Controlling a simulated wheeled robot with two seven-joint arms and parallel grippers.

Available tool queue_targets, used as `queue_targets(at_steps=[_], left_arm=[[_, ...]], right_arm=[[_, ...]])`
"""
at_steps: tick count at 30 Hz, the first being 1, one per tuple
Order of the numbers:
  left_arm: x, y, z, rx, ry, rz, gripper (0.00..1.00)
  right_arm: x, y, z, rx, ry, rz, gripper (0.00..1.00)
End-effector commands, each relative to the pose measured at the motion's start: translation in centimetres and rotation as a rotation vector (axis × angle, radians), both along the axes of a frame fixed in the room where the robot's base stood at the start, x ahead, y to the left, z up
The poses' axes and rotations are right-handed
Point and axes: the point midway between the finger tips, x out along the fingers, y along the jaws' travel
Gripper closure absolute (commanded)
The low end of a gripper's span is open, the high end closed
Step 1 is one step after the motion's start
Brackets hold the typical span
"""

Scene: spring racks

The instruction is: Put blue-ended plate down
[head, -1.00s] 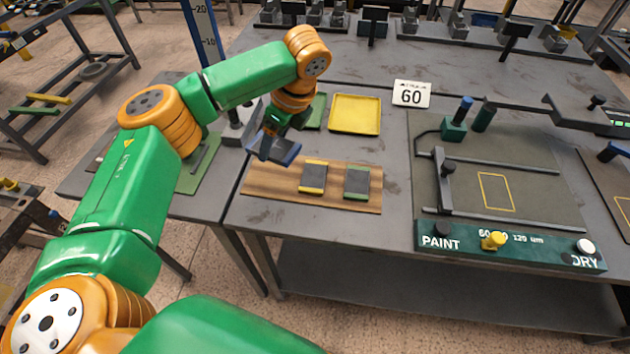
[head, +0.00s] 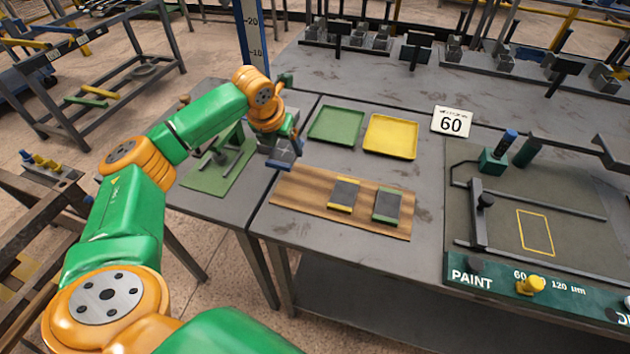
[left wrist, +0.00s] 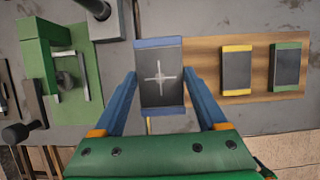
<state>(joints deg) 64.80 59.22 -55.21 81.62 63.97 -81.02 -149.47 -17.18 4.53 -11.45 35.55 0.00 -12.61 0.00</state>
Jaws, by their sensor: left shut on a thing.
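My left gripper (head: 280,143) is shut on the blue-ended plate (head: 283,164), near the upper left corner of the wooden board in the head view. In the left wrist view the two fingers (left wrist: 162,100) grip the sides of the plate (left wrist: 160,60), a dark panel with blue ends and a pale cross on its face. The plate is left of the wooden board (left wrist: 262,65). I cannot tell how high it is above the table. A yellow-ended plate (head: 344,194) and a green-ended plate (head: 387,206) lie on the board (head: 305,192). My right gripper is out of view.
A green tray (head: 337,125) and a yellow tray (head: 390,136) lie behind the board, both empty. A green stand (head: 222,160) is on the left bench.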

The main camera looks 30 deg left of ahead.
Motion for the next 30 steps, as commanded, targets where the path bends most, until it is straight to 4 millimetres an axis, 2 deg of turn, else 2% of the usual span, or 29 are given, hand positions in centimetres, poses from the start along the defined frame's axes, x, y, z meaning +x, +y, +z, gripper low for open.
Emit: queue_targets(at_steps=[1,3,6,12,16,23,24,27,30], left_arm=[[0.1,-1.6,-0.1,-0.002,0.000,-0.009,1.00],[0.2,-2.9,-2.1,-0.002,0.003,-0.005,1.00],[0.4,-4.4,-4.0,-0.002,0.001,-0.002,1.00],[0.5,-6.2,-6.3,-0.002,0.001,-0.002,1.00],[0.5,-6.1,-8.8,0.000,0.000,0.002,1.00],[0.6,-6.1,-9.4,0.000,-0.002,0.000,1.00],[0.5,-6.1,-9.5,0.001,0.001,0.000,0.23],[0.5,-6.1,-9.5,0.001,0.001,0.000,0.00],[0.5,-6.1,-9.5,0.001,0.000,0.000,0.00]], right_arm=[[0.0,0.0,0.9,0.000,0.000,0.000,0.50],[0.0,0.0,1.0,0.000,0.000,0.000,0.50],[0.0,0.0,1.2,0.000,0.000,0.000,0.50],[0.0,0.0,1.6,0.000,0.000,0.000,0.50],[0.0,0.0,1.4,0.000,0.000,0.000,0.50],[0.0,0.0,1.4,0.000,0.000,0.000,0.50],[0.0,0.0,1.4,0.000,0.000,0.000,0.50],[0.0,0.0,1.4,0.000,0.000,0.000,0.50],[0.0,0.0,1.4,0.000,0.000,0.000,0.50]])
